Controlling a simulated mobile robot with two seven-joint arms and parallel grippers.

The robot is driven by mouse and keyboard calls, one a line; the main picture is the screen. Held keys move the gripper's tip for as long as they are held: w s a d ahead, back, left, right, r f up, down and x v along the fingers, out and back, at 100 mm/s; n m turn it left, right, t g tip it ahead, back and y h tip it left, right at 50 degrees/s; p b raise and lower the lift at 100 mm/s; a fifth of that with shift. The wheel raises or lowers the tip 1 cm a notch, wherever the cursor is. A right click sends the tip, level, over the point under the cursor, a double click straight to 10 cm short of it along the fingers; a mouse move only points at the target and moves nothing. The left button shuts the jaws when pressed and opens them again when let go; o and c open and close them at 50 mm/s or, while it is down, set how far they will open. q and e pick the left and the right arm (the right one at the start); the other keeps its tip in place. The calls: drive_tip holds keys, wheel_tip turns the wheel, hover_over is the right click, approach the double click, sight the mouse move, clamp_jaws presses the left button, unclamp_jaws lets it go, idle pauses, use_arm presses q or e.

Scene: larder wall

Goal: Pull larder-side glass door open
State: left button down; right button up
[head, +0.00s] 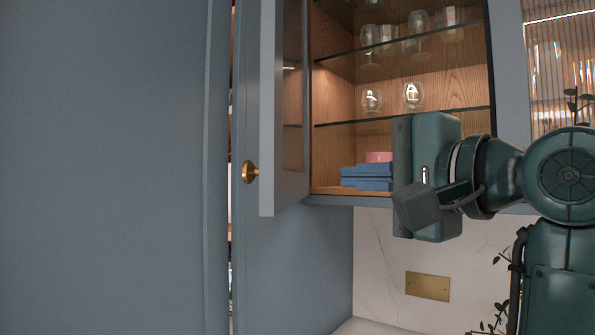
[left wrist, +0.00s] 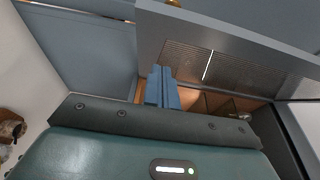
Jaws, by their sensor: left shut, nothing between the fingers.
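The larder-side glass door (head: 268,110) stands swung open at the left of the wall cabinet, its free edge toward me. Its brass knob (head: 250,172) is on the outer face, left of the door. In the left wrist view, the door frame (left wrist: 225,38) with its ribbed glass crosses the top, and part of the knob shows at the upper edge. My left gripper (head: 408,205) is shut and empty in front of the cabinet's lower right part, right of the door and apart from it. My right gripper is not in view.
The open cabinet has glass shelves (head: 400,115) with several glasses. Blue boxes (head: 366,184) and a pink item (head: 379,157) are on its floor. A tall blue-grey panel (head: 110,170) fills the left. A brass plate (head: 427,287) is on the marble wall below.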

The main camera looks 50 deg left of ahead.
use_arm(q)
drive_tip(key=p, duration=0.1)
approach(280, 177)
drive_tip(key=w+a, duration=0.3)
drive_tip(key=shift+s+a+r+p, duration=0.1)
drive_tip(key=shift+s+a+p, duration=0.45)
drive_tip(key=shift+s+a, duration=0.8)
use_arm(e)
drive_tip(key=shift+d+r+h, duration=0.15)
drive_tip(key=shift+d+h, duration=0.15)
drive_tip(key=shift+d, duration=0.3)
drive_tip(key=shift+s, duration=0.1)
